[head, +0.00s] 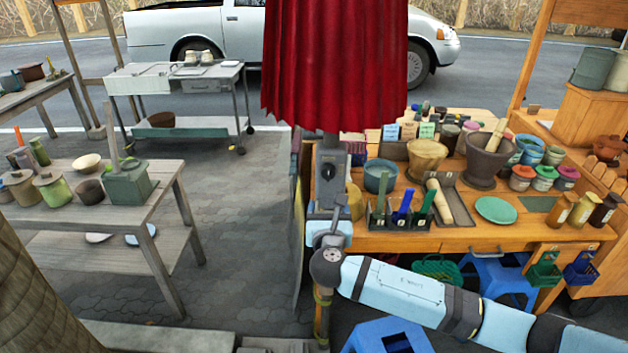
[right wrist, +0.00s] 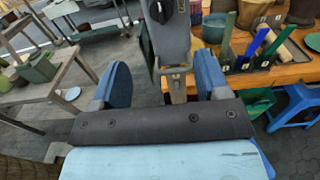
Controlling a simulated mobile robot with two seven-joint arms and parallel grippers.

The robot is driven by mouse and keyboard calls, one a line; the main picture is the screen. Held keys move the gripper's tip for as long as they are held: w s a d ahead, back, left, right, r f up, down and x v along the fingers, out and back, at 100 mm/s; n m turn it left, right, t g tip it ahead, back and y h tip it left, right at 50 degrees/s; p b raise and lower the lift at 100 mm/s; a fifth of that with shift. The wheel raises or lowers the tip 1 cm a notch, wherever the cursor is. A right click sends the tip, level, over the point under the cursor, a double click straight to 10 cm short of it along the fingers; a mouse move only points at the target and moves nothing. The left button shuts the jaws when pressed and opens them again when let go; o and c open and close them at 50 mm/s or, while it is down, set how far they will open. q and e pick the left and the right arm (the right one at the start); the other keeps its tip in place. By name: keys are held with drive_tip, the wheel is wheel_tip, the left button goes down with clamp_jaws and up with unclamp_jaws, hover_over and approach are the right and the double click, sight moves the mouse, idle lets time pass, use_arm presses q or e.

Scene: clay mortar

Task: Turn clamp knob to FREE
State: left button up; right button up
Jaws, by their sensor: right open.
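The clamp knob (head: 328,172) is a black round knob on the face of a grey upright box (head: 330,194) on the post below the red cloth. The knob also shows at the top of the right wrist view (right wrist: 161,11), partly cut off by the frame edge. My right gripper (head: 327,213) is just below the knob. In the right wrist view my right gripper (right wrist: 162,78) is open, its two blue fingers apart on either side of the grey post's lower part. I cannot tell whether either finger touches it. My left gripper is not in view.
A wooden stall table (head: 455,240) with bowls, pots and tools stands right of the post. A red cloth (head: 335,65) hangs above the knob. A grey table (head: 145,215) with pots is at left. Paved floor (head: 245,215) between is clear. Blue stools (head: 385,335) stand low.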

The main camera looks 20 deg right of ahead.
sight(328, 175)
drive_tip(key=p+x, duration=0.2)
drive_tip(key=x, duration=1.2)
drive_tip(key=shift+s, duration=0.1)
drive_tip(key=shift+f, duration=0.1)
drive_tip(key=c, duration=0.9)
